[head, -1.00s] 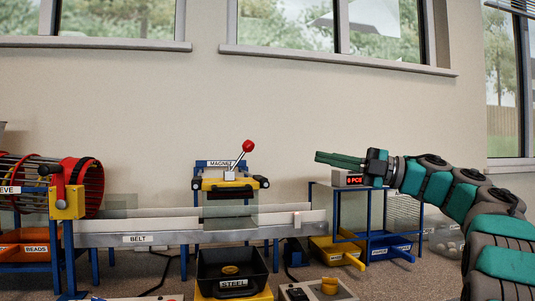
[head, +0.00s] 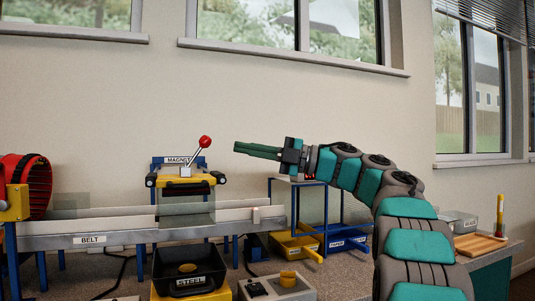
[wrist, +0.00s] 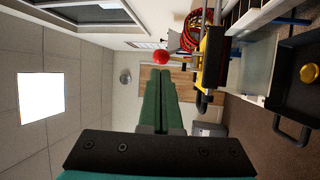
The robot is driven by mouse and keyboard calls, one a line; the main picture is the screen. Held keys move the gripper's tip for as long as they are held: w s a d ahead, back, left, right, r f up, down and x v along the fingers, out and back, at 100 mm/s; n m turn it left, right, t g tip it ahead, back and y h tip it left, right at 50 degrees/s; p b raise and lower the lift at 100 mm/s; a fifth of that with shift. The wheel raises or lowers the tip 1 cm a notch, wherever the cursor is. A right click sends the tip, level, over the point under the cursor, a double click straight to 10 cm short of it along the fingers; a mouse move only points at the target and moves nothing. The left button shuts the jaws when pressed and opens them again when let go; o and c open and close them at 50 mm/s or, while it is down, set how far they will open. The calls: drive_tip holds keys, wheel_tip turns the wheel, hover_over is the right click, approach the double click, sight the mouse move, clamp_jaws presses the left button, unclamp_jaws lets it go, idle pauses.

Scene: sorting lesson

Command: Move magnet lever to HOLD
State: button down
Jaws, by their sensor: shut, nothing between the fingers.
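The magnet lever (head: 197,153) has a silver shaft and a red ball knob and leans to the right above the yellow magnet unit (head: 183,185) labelled MAGNET. My gripper (head: 236,147) is shut and empty, pointing left, to the right of the red knob and apart from it in the head view. In the wrist view the red knob (wrist: 161,57) shows just beyond the fingertips (wrist: 162,72). No HOLD mark can be read in either view.
The belt (head: 120,233) runs below the magnet. A black STEEL tray (head: 215,262) holding a yellow piece stands in front, beside a control box (head: 258,290) with a yellow knob. Blue frames with yellow and blue bins (head: 290,246) stand right of the magnet. The wall space above is free.

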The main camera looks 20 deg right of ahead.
sight(197, 153)
drive_tip(key=shift+x, duration=2.65)
drive_tip(key=shift+r+p, duration=0.25)
drive_tip(key=shift+p, duration=0.15)
